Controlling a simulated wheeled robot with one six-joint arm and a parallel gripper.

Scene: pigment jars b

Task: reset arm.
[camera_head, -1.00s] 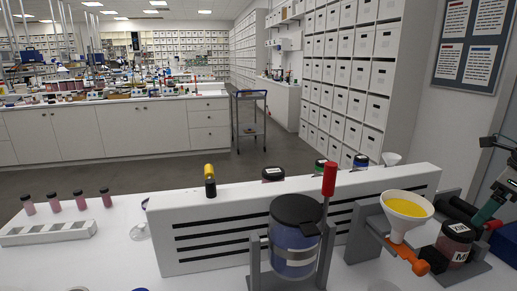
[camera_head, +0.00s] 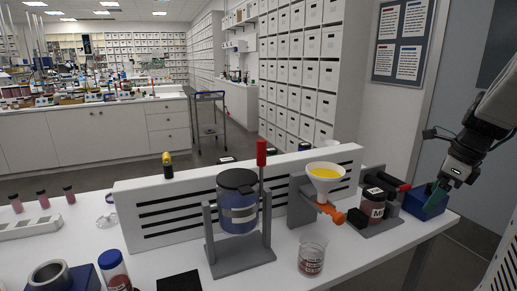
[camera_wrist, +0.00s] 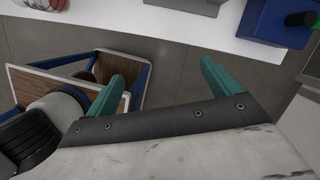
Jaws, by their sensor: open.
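My gripper (camera_head: 438,188) is at the right of the head view, on a grey and black arm that comes in from the right edge. Its fingertips overlap a blue box (camera_head: 428,207) at the table's right end in that picture. In the wrist view my gripper (camera_wrist: 165,78) has two teal fingers spread wide apart, with nothing between them but grey floor. The white table edge (camera_wrist: 232,39) lies beyond the fingertips there, and the blue box (camera_wrist: 268,22) is at the top right, clear of the fingers.
On the white table (camera_head: 330,262) stand a blue jar (camera_head: 238,214) in a grey stand, a funnel with yellow powder (camera_head: 326,176), a dark red jar (camera_head: 372,208) and a small beaker (camera_head: 311,258). A slotted white panel (camera_head: 150,218) runs behind them. Floor is open right of the table.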

